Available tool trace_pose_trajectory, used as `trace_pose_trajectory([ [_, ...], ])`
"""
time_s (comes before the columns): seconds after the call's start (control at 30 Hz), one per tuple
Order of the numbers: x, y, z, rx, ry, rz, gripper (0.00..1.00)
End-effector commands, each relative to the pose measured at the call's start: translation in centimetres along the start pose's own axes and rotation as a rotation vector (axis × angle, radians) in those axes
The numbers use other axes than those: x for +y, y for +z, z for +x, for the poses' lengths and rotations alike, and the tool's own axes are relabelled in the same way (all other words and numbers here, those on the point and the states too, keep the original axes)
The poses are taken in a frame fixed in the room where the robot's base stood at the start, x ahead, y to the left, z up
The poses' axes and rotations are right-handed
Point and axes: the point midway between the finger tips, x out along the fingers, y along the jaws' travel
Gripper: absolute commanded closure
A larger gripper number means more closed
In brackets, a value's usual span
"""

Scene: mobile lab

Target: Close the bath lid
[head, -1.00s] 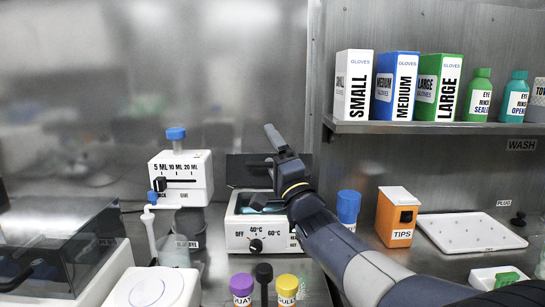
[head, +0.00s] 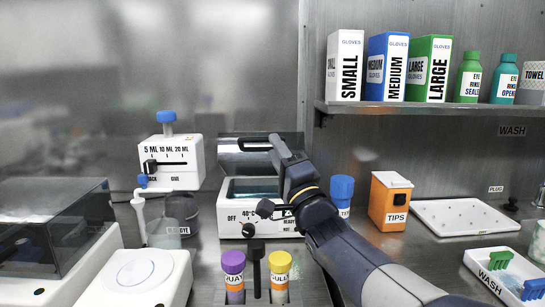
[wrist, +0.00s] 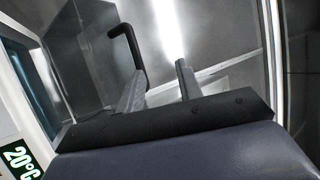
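The bath (head: 230,226) is a white box with a dial and a small display, at the centre of the head view. Its lid (head: 228,160) stands raised behind the open basin, with a dark handle near its top. My gripper (head: 272,176) is in front of the bath's right side, near the handle and partly overlapping the basin. In the wrist view, the fingers of my gripper (wrist: 160,80) are apart with nothing between them. The black lid handle (wrist: 128,42) is beyond the left finger. I cannot tell whether they touch.
Purple-capped (head: 233,262) and yellow-capped (head: 280,263) tubes stand in front of the bath. A blue-lidded container (head: 342,190) and an orange tips box (head: 390,203) are to its right. A dispenser (head: 172,163) stands to its left. A shelf (head: 420,106) runs above right.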

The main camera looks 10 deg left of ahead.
Motion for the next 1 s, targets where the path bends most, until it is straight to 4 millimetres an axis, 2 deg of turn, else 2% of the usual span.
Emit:
trace_pose_trajectory([
  [0.1, 0.9, 0.1, -1.1, 0.000, 0.008, 0.000, 0.66],
  [0.7, 2.5, 0.0, -5.2, -0.001, 0.016, 0.001, 0.66],
  [1.0, 2.6, 0.0, -6.1, -0.002, 0.016, 0.003, 0.66],
])
